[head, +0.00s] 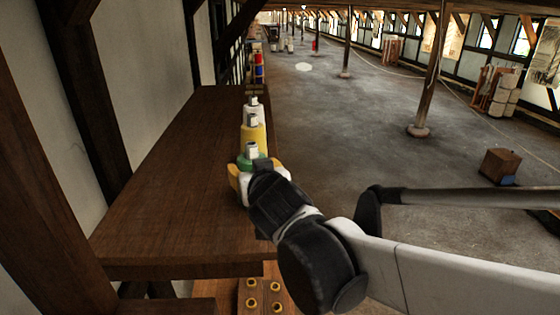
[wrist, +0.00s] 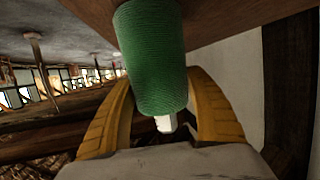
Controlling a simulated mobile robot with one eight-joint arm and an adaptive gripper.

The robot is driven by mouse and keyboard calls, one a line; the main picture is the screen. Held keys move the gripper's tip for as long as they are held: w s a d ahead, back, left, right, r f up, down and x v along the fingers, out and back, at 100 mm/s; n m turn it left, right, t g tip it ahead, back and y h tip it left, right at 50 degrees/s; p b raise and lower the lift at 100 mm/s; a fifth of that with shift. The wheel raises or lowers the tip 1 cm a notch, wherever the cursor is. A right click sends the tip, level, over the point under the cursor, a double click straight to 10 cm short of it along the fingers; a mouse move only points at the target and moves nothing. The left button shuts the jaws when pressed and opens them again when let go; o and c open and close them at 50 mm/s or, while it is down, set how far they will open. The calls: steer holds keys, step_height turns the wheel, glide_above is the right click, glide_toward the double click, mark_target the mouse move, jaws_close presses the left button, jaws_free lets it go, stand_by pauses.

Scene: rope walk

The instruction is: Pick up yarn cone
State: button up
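A green yarn cone (head: 250,161) with a pale core tip stands upright near the right edge of the wooden table (head: 165,185). It is the nearest in a short row of cones. My gripper (head: 254,174) is at the green cone with yellow fingers on either side of it. The wrist view shows the green cone (wrist: 152,60) between the spread fingers (wrist: 157,75), very close to both. Whether the fingers touch it is hard to tell. My wrist hides the cone's lower part in the head view.
A yellow cone (head: 253,136) stands just behind the green one, with a white cone (head: 254,109) beyond it. The near and left tabletop is bare. A wooden post (head: 428,80) and a wooden box (head: 500,165) stand on the floor to the right.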

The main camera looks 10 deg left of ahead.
steer(key=c, duration=0.5)
steer(key=shift+r, duration=0.1)
